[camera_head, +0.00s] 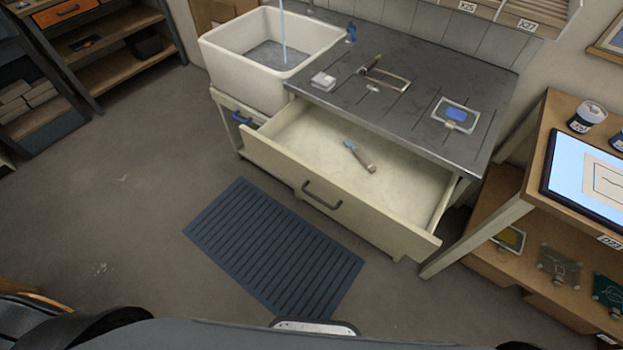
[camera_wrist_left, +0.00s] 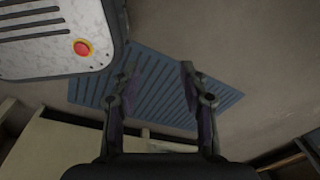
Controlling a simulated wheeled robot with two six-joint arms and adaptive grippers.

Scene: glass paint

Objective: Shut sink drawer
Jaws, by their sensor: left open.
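The sink drawer (camera_head: 338,206) is pulled well out from under the dark worktop in the head view. Its cream front has a dark bar handle (camera_head: 322,195). A small tool with a wooden handle (camera_head: 359,156) lies inside on the drawer floor. My left gripper (camera_wrist_left: 157,70) shows in the left wrist view with its two fingers apart and nothing between them. It points toward the slatted floor mat. A cream edge, perhaps of the drawer, shows low in that view. Neither gripper shows in the head view.
The white sink (camera_head: 268,58) stands left of the worktop (camera_head: 415,85), with water running into it. A blue slatted mat (camera_head: 275,247) lies on the floor before the drawer. A wooden shelf unit (camera_head: 540,125) stands close to the drawer's right. Floor left of the mat is clear.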

